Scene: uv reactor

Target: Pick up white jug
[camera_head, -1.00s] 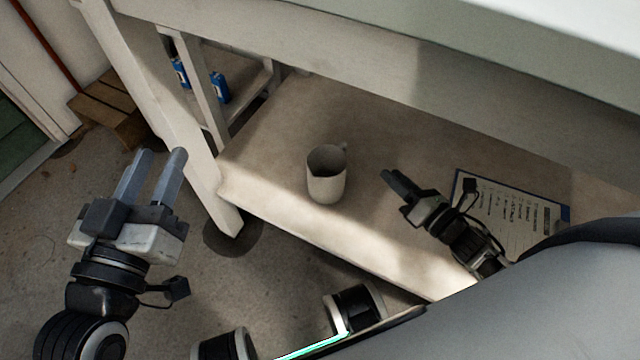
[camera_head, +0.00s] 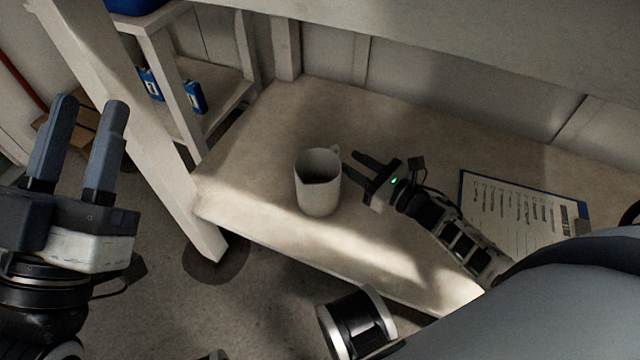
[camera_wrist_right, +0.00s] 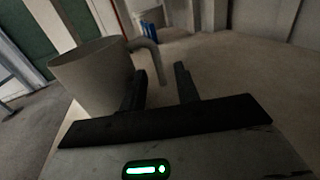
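The white jug (camera_head: 318,190) stands upright on the lower shelf of the bench, its handle on its far right side. In the right wrist view the jug (camera_wrist_right: 92,78) is at the upper left, and its handle reaches toward the space beyond the fingers. My right gripper (camera_head: 354,171) is open and empty just right of the jug, fingers pointing at it. In the right wrist view the right gripper (camera_wrist_right: 160,85) shows a gap between its fingers; contact with the jug cannot be told. My left gripper (camera_head: 92,112) is open and empty at the far left, away from the jug.
A clipboard with a sheet (camera_head: 515,218) lies on the shelf (camera_head: 285,115) right of my right arm. A white bench leg (camera_head: 150,165) rises left of the jug. Blue-labelled items (camera_head: 194,97) sit on a rack behind. The shelf behind the jug is clear.

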